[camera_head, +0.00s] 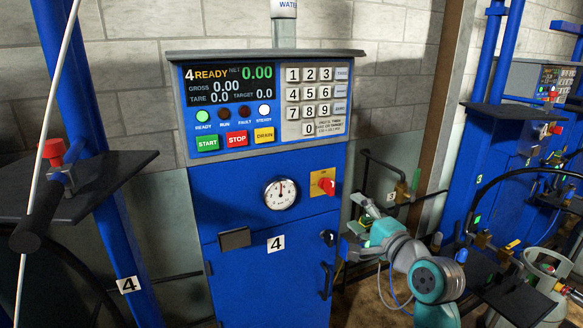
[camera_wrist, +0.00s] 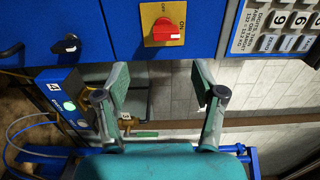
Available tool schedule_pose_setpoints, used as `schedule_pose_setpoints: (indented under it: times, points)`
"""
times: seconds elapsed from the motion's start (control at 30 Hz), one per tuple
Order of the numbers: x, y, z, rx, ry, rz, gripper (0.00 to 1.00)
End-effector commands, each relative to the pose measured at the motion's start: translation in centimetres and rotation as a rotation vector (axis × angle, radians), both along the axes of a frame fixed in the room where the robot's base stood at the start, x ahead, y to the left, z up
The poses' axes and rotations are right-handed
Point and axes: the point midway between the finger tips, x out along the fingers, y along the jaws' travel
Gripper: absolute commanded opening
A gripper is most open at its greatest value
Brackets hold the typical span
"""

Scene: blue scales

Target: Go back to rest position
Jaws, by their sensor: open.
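My gripper (camera_head: 360,217) is at the lower right of the blue scale cabinet (camera_head: 232,278), in front of the wall, below the red rotary switch (camera_head: 326,185). In the wrist view its two grey-green fingers stand well apart, and my gripper (camera_wrist: 160,80) is open with nothing between them. The red switch (camera_wrist: 164,29) on its yellow plate shows beyond the fingertips, apart from them. In the head view my teal and grey arm reaches in from the lower right.
The scale's panel (camera_head: 268,108) reads READY, with a lit green lamp and 0.00 gross. A black shelf (camera_head: 75,190) juts out at left. At right are a metal gas cylinder (camera_head: 545,275), hoses and another blue station (camera_head: 500,150). A blue box with a green light (camera_wrist: 68,102) is near the left finger.

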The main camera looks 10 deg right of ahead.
Motion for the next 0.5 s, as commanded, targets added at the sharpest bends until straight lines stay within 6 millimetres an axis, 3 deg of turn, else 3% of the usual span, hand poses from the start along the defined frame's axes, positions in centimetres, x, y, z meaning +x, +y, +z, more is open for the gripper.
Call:
schedule_pose_setpoints:
  times: [0.27,0.5]
  points:
    - [-3.8,0.6,-9.0,-0.111,0.014,-0.071,0.69]
    - [-9.3,1.1,-16.6,-0.262,0.024,-0.139,0.69]
